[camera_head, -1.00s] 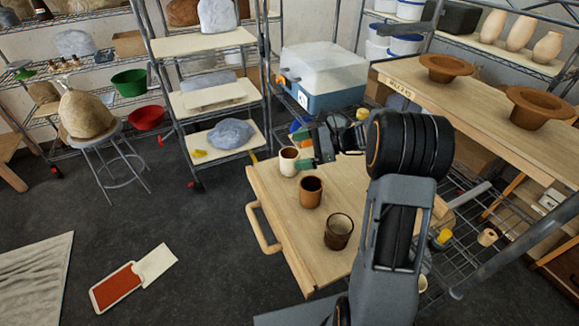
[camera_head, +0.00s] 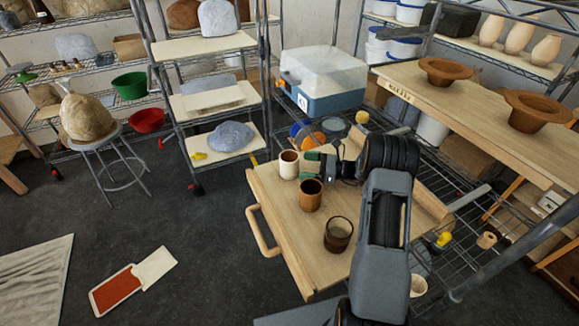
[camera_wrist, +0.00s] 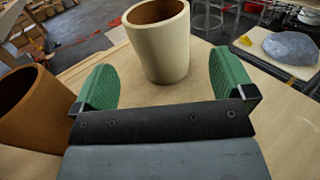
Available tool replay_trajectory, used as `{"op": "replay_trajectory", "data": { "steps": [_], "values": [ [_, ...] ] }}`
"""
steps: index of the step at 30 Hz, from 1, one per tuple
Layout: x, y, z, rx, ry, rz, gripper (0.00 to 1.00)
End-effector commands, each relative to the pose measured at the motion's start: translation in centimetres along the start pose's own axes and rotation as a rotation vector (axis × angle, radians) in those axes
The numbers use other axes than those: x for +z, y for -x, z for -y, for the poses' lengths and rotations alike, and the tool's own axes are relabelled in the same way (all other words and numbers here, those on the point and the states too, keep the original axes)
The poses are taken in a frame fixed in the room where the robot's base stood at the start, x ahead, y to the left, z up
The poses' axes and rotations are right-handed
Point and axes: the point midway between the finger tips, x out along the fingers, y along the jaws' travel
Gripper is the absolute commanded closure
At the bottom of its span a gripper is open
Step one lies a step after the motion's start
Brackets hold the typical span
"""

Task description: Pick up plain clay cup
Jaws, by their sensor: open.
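A plain cream cup (camera_head: 288,165) with a brown inside stands upright at the far left corner of the wooden board. A brown clay cup (camera_head: 311,196) stands nearer, and a dark glazed cup (camera_head: 338,234) nearest. My gripper (camera_head: 312,162) is low over the board, pointing left at the cream cup. In the wrist view the green fingers of my gripper (camera_wrist: 164,78) are spread and empty. The cream cup (camera_wrist: 160,42) stands upright just ahead, centred between the fingertips, with a gap on each side. The brown cup (camera_wrist: 32,108) is close beside the left finger.
The wooden board (camera_head: 285,245) has a handle on its left side and bare room at its front. A blue bin with a clear lid (camera_head: 323,80) stands behind. A shelf with brown bowls (camera_head: 445,70) is at the right. A grey lump (camera_head: 230,136) lies on the left rack.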

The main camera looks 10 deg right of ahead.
Motion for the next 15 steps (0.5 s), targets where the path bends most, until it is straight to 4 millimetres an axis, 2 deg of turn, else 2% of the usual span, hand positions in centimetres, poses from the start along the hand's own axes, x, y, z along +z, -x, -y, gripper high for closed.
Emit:
{"op": "replay_trajectory", "data": {
  "steps": [5, 15],
  "values": [
    [0.1, -1.0, 0.0, 0.001, -0.001, 0.001, 0.00],
    [0.1, -5.7, 0.0, 0.001, 0.000, 0.000, 0.00]
  ]
}}
